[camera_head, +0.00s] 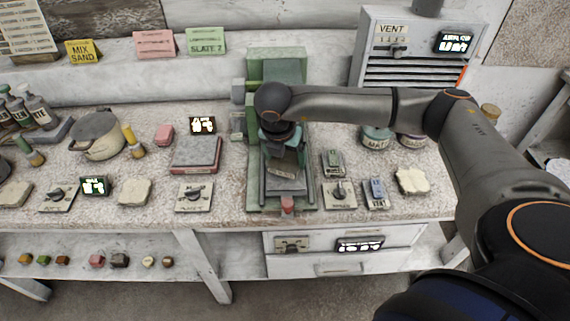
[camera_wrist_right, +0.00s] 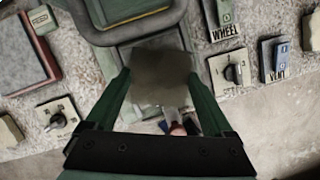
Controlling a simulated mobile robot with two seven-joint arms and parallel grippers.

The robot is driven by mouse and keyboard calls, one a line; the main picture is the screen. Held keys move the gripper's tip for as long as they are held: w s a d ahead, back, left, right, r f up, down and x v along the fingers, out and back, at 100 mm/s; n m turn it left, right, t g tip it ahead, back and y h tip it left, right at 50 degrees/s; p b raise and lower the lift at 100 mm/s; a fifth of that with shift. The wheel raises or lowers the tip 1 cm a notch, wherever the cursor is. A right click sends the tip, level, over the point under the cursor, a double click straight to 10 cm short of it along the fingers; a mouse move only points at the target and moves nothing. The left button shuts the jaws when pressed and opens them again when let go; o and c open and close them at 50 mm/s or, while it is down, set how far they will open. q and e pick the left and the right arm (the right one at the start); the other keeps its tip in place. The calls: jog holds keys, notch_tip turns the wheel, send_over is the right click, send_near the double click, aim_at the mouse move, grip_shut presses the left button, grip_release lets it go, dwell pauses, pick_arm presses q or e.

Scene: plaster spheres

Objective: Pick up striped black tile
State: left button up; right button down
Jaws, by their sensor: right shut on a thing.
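My right gripper (camera_head: 281,150) is over the green machine (camera_head: 255,190) in the middle of the bench. In the wrist view, its green fingers (camera_wrist_right: 160,78) stand on either side of a rough grey-brown piece (camera_wrist_right: 160,70) and are shut on it. I see no stripes on this piece, and I cannot tell whether it is the striped black tile. In the head view the gripper and wrist hide much of the machine's middle. No striped black tile can be made out elsewhere. My left gripper is not in view.
A dark-topped box with a red edge (camera_head: 196,153) and a switch plate (camera_head: 194,196) are left of the machine. Switches, including a blue one (camera_head: 376,193), and a pale slab (camera_head: 412,181) lie right. A grey pot (camera_head: 97,135) stands far left. A vent unit (camera_head: 415,55) stands behind.

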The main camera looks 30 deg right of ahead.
jog(key=s+a+r+b, duration=0.2)
jog(key=s+a+r, duration=0.1)
jog(key=s+r, duration=0.6)
jog(key=s, duration=0.4)
jog(key=shift+a, duration=0.25)
